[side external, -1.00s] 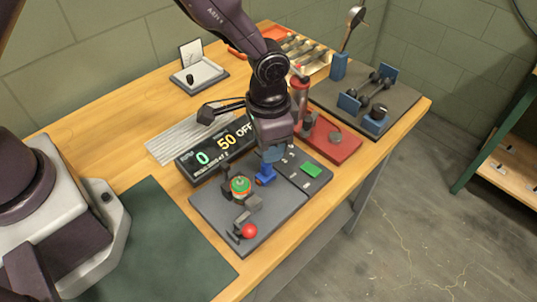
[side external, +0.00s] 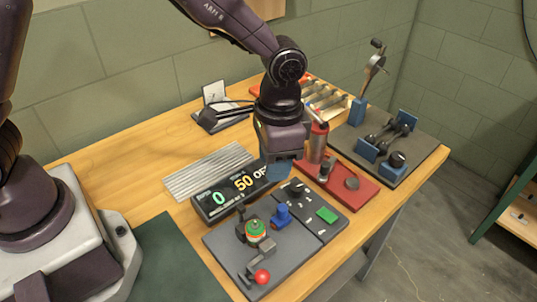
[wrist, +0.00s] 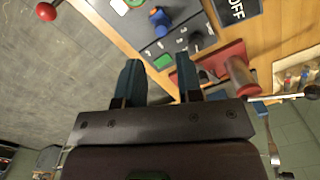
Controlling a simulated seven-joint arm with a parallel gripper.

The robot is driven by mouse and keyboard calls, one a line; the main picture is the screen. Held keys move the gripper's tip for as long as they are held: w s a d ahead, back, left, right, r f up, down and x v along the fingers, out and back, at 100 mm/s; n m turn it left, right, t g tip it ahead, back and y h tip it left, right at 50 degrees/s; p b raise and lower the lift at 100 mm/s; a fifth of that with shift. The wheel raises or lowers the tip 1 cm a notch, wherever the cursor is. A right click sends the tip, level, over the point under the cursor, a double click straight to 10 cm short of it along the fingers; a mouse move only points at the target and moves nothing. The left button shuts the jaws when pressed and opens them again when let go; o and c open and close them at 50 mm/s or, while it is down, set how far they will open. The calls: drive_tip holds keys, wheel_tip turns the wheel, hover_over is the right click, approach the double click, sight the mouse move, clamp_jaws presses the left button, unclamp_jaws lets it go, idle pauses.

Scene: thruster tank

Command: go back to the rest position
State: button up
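My gripper (side external: 278,172) hangs above the back edge of the dark control panel (side external: 225,248), behind the blue knob (side external: 281,215), apart from it. In the wrist view, the two blue fingers of my gripper (wrist: 158,62) are spread, with nothing between them. The panel carries a red ball lever (side external: 262,277), a green-and-orange round part (side external: 256,229) and a green button (side external: 326,215). The display (side external: 230,197) behind the panel reads 0, 50 and OFF; my gripper partly covers its right end.
A red tray (side external: 362,192) with a grey and red cylinder (side external: 318,143) stands close right of my gripper. A dark board (side external: 420,158) with blue holders is farther right. A ridged grey plate (side external: 209,172) lies left. Open space is above the table.

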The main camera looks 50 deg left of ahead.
drive_tip(key=s+a+r+n+t, duration=0.5)
drive_tip(key=s+a+r+t, duration=0.1)
drive_tip(key=s+a+r, duration=0.9)
wheel_tip(320, 180, up, 3)
drive_tip(key=shift+s+a+f, duration=0.2)
drive_tip(key=shift+s+a, duration=0.1)
drive_tip(key=shift+a, duration=0.25)
idle(1.6)
